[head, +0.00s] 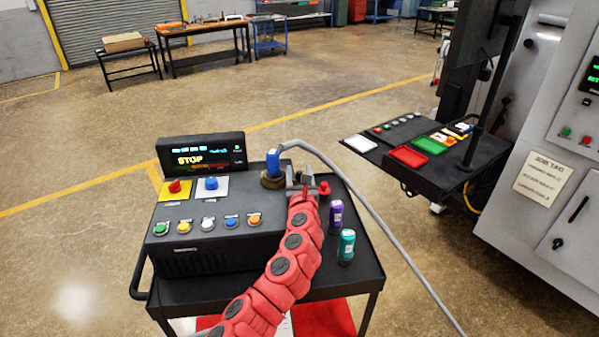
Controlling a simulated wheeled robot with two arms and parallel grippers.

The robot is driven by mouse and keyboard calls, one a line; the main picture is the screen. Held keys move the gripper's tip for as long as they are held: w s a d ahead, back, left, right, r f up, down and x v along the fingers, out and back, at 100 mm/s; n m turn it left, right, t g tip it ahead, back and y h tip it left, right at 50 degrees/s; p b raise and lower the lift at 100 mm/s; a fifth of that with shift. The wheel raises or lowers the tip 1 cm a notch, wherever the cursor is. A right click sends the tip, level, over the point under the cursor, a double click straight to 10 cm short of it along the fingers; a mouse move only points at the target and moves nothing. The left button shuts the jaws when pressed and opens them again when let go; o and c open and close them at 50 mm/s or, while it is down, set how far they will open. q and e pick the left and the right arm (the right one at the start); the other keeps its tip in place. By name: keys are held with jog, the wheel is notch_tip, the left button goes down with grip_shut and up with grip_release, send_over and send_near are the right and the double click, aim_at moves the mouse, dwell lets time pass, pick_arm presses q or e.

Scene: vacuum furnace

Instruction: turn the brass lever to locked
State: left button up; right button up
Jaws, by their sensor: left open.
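A blue plug (273,160) with a grey cable stands in a brass-coloured collar (271,181) at the right end of the black control console (215,252). I cannot make out a separate brass lever; it may be this brass part or be hidden by my gripper. My left gripper (297,180), on the red arm, is open just right of the collar, and I cannot tell whether it touches it. My right gripper is not in view.
The console's display (202,152) reads STOP. A red knob (324,188), a purple bottle (336,214) and a teal bottle (346,246) stand right of my arm on the black cart (350,273). The grey cable (385,215) loops over the cart's right side. The furnace cabinet (545,190) is at far right.

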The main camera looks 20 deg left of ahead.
pick_arm(q)
grip_shut()
dwell(1.4)
